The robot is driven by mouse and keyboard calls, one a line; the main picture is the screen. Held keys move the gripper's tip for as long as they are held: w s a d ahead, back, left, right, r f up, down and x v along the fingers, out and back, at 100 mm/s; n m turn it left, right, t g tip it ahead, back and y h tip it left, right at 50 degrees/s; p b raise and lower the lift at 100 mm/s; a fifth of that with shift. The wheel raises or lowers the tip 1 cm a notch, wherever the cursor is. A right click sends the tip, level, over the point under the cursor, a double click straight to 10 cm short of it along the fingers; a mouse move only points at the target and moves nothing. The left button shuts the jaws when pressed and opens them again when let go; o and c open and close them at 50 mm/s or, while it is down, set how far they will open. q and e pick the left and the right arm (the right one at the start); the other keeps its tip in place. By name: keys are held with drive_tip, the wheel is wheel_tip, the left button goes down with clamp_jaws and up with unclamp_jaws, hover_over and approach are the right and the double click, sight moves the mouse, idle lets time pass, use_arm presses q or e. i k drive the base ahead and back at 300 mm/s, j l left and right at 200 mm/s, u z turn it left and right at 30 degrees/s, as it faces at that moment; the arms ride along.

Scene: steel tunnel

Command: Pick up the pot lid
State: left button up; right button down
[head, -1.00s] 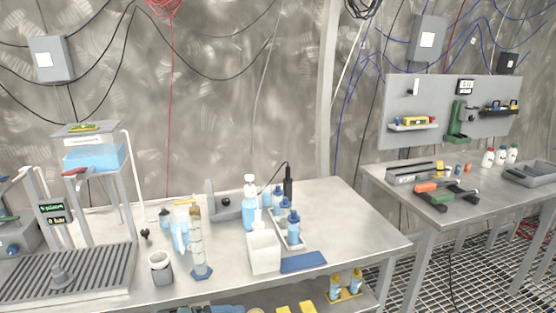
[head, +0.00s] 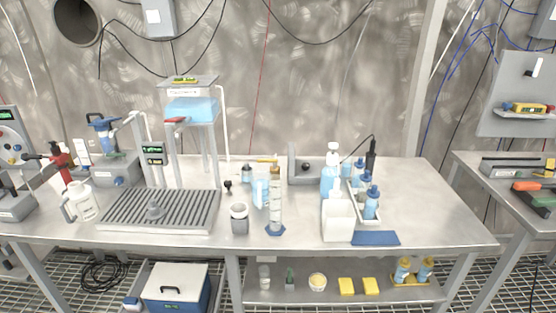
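I cannot clearly make out a pot lid. Neither of my grippers is in view.
The steel bench (head: 445,222) holds a tall cylinder (head: 275,205), a white container (head: 337,218), blue bottles and a blue mat (head: 376,238). A stand with a blue tank (head: 191,109) rises behind the tray. A blue-and-white box (head: 174,285) is below. The bench's right end is clear.

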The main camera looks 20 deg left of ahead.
sight(155, 213)
drive_tip(key=u, duration=1.5)
